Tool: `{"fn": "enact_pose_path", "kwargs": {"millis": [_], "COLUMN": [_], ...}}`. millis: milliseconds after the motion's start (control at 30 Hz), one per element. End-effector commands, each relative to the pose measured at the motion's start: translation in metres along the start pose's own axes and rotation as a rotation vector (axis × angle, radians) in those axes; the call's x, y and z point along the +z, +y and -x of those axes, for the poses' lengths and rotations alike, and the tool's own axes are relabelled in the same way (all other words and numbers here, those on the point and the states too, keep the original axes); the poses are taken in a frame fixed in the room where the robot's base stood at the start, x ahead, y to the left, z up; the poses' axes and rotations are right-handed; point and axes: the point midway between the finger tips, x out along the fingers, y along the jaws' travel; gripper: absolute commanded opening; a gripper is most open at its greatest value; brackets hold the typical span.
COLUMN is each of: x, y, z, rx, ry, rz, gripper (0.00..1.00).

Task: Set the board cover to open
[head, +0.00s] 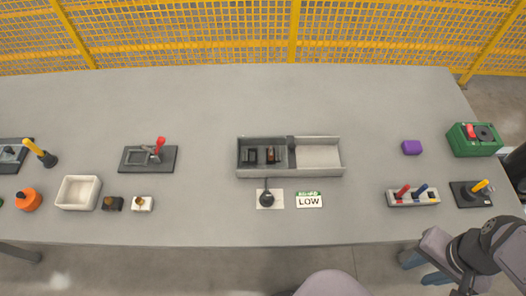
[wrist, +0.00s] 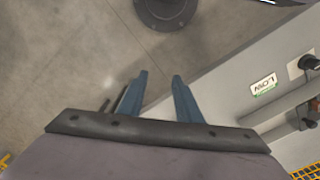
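The board (head: 290,173) is a long grey box at the middle of the table. Its left part shows dark modules inside. Its right part shows a pale flat panel (head: 318,156), and a dark upright piece (head: 291,144) stands between the two. I cannot tell for sure which piece is the cover. The box shows only partly at the right edge of the wrist view. My gripper (head: 424,268) is beyond the table's front edge at the lower right, far from the board. In the wrist view its blue fingers (wrist: 160,75) are apart with nothing between them.
A black knob (head: 266,198) and a LOW sign (head: 309,201) sit in front of the board. A red-handled lever (head: 159,146) is to the left. A lever tray (head: 412,198), purple block (head: 411,147) and green box (head: 474,139) are to the right. The table behind the board is clear.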

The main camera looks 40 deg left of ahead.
Motion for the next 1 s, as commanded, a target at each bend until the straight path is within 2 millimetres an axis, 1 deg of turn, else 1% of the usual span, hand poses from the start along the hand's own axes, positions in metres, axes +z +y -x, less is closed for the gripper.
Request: {"fn": "enact_pose_path", "kwargs": {"millis": [67, 100, 167, 267, 367, 467, 567, 600, 667, 700, 733, 767, 800, 867, 900, 967, 1000], "x": [0.0, 0.0, -0.001, -0.009, -0.026, -0.051, -0.082, -0.093, -0.109, -0.118, -0.123, -0.129, -0.134, -0.139, -0.141, -0.14, -0.138], "y": [0.0, 0.0, -0.001, -0.005, -0.017, -0.038, -0.072, -0.088, -0.117, -0.137, -0.152, -0.168, -0.19, -0.223, -0.246, -0.28, -0.302], "z": [0.0, 0.0, 0.001, 0.003, 0.01, 0.019, 0.028, 0.032, 0.036, 0.038, 0.039, 0.04, 0.042, 0.043, 0.043, 0.042, 0.041], "rx": [0.0, 0.0, 0.0, 0.0, 0.0, 0.0, 0.0, 0.0, 0.0, 0.001, 0.001, 0.001, 0.001, 0.001, 0.002, 0.002, 0.002], "ry": [0.0, 0.0, 0.0, -0.001, 0.0, 0.0, 0.0, -0.001, -0.002, -0.003, -0.004, -0.003, -0.003, -0.003, -0.004, -0.004, -0.003], "rz": [0.0, 0.0, 0.001, 0.004, 0.007, 0.01, 0.013, 0.013, 0.014, 0.014, 0.014, 0.014, 0.014, 0.014, 0.013, 0.013, 0.013], "gripper": [0.31, 0.37, 0.37, 0.37, 0.37, 0.37, 0.37, 0.37, 0.37, 0.37, 0.37, 0.37, 0.37, 0.37, 0.37, 0.37, 0.37]}}
